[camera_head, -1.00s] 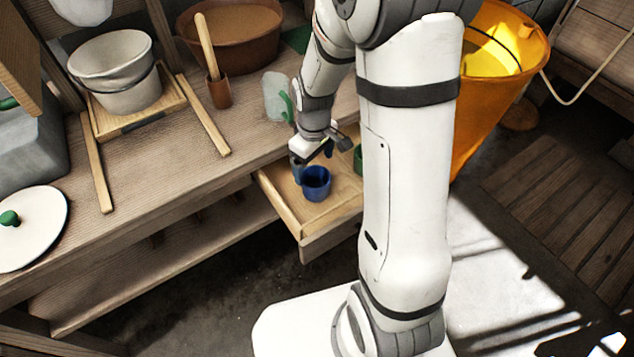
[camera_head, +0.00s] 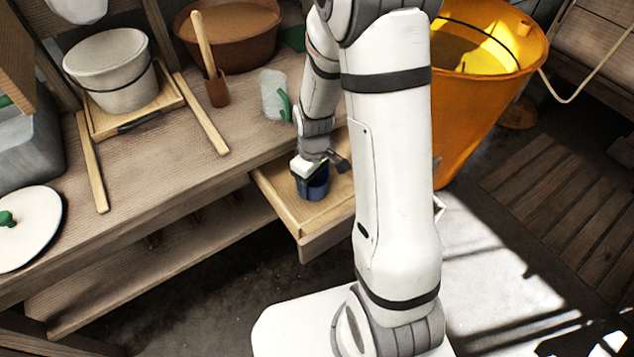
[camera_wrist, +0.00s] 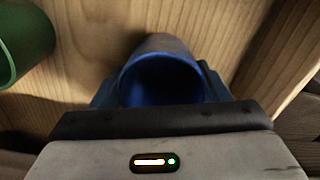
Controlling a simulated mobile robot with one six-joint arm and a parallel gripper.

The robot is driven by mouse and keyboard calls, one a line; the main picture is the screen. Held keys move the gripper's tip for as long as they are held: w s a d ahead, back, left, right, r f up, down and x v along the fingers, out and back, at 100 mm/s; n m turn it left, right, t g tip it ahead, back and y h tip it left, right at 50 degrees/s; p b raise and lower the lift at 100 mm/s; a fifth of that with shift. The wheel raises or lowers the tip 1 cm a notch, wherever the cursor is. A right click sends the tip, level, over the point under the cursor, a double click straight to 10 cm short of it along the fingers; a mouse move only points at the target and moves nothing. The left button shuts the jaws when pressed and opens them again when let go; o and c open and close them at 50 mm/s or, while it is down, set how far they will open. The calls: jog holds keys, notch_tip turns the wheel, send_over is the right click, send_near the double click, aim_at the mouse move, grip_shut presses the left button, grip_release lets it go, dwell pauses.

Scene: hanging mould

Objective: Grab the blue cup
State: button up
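The blue cup (camera_head: 314,187) stands upright in the open wooden drawer, partly covered by my gripper (camera_head: 312,174) in the head view. In the wrist view, the blue cup (camera_wrist: 163,75) sits at the middle, its dark opening facing the camera. My gripper's fingers show as bluish edges on the left and right of the cup, close to its sides. They look open around it, and I see no clear grip. The lower part of the fingers is hidden behind the gripper body.
A green cup (camera_wrist: 24,40) stands in the drawer, left of the blue cup in the wrist view. The drawer (camera_head: 285,205) juts from the workbench (camera_head: 170,165). A clear mug with a green handle (camera_head: 272,95) stands on the bench. A large orange bucket (camera_head: 475,110) is behind my arm.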

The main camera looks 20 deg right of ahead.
jog(key=c, duration=0.7)
jog(key=shift+o, duration=0.2)
